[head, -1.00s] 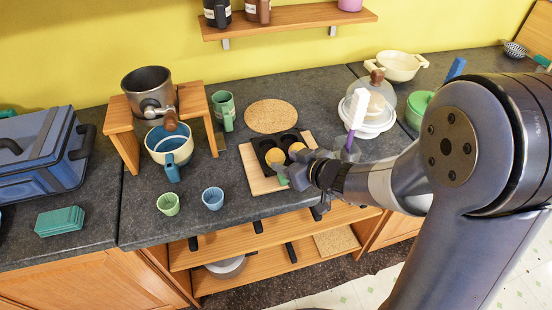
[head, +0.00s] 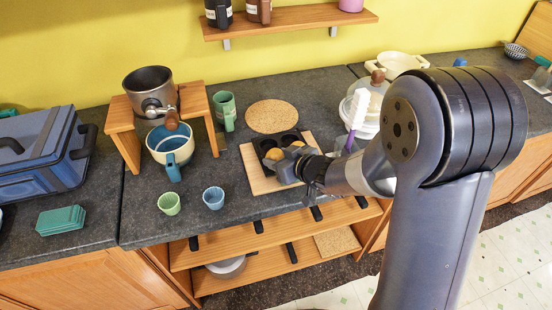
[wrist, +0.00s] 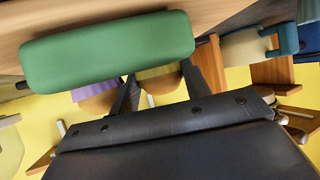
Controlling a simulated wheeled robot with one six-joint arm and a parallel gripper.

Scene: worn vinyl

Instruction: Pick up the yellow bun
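Two golden buns, a left one (head: 273,154) and a right one (head: 297,144), sit in the dark tin (head: 265,142) on a wooden board (head: 253,170). My gripper (head: 286,170) is low at the tin's near side, partly hiding the tin. In the wrist view, its two fingers (wrist: 160,82) stand apart. A tan, rounded shape with a yellowish patch (wrist: 160,84), apparently a bun, shows between them. Another tan shape with a purple patch (wrist: 98,95) is beside the left finger. A green padded bar (wrist: 105,50) hides the fingertips, so contact cannot be told.

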